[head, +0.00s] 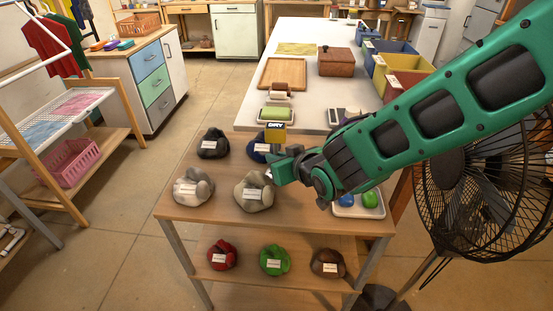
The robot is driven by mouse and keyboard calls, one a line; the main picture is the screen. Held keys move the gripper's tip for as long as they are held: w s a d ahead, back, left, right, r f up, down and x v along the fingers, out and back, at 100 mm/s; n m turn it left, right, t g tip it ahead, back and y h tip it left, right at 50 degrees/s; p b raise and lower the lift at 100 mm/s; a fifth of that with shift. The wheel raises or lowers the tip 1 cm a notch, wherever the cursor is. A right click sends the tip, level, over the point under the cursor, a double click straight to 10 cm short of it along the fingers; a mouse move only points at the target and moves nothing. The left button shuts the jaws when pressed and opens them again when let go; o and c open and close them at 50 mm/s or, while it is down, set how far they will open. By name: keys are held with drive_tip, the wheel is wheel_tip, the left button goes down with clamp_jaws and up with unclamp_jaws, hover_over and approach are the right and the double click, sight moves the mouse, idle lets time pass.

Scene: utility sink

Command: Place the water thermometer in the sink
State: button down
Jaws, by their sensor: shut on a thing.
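I see no water thermometer and no sink in the head view. My gripper (272,165) is at the end of my green arm, above the near wooden table. It is shut, and the thing between its fingers is mostly hidden. A small yellow and dark sign (275,131), its lettering hard to read, stands upright directly above the fingers and appears to be what they hold. A light grey bundle (254,192) with a white label lies just below the gripper; I cannot tell whether they touch. A dark blue bundle (257,152) is partly hidden behind the gripper.
A black bundle (213,143) and a pale grey bundle (193,187) lie on the wooden table (222,215). Red, green and brown bundles sit on its lower shelf. A white tray (345,211) holds blue and green items. A black fan (480,190) stands close right.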

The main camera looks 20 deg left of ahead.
drive_tip(key=shift+f, duration=0.3)
drive_tip(key=c, duration=1.8)
unclamp_jaws()
